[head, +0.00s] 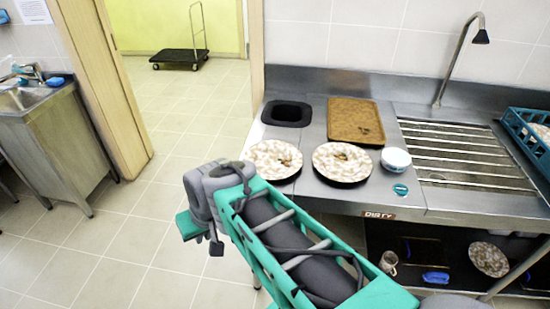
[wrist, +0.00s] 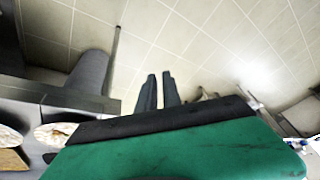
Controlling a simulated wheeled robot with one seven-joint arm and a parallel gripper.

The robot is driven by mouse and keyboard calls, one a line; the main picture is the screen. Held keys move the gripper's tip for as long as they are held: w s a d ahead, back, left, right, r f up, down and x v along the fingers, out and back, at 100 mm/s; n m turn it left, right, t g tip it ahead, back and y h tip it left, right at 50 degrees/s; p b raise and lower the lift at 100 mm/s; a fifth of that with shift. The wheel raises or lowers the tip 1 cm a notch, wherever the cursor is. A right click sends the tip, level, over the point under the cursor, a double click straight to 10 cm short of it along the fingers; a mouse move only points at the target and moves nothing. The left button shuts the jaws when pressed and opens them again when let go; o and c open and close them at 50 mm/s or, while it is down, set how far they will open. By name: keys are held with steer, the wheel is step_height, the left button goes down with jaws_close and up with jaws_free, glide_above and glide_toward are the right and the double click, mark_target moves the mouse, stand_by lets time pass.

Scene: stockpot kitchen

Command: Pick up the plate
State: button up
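Two plates with a mottled white and brown face and dark rims lie on the steel counter (head: 300,203) in the head view. The left plate (head: 268,156) is near the counter's left edge, and the right plate (head: 335,170) is beside it. Both have brown scraps in the middle. At the lower left of the wrist view, plates show partly, one of them cut off by the frame. My gripper's two dark fingers (wrist: 159,91) show in the wrist view, close together with a narrow gap, over bare floor. Nothing shows between them. The gripper is away from the plates.
A brown tray (head: 354,112), a square black-rimmed hole (head: 287,113) and a white bowl (head: 396,158) are near the plates. A ribbed drainer (head: 465,150), a tap (head: 447,72) and a blue rack (head: 517,125) are to the right. Another plate (head: 489,259) lies below.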

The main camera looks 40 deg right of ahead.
steer(key=w+d+f+m+t+b, duration=0.2)
steer(key=w+d+f+m+b, duration=0.1)
steer(key=d+f+m, duration=0.4)
steer(key=m+t+h+b, duration=0.5)
steer(key=m+t+b, duration=0.2)
steer(key=m, duration=0.6)
glide_toward(285, 186)
steer(key=w+r, duration=0.1)
steer(key=w, duration=0.1)
steer(key=shift+t, duration=0.3)
steer(key=x, duration=0.8)
steer(key=shift+d+r, duration=0.3)
steer(key=shift+d, duration=0.05)
steer(key=shift+s, duration=0.1)
jaws_close()
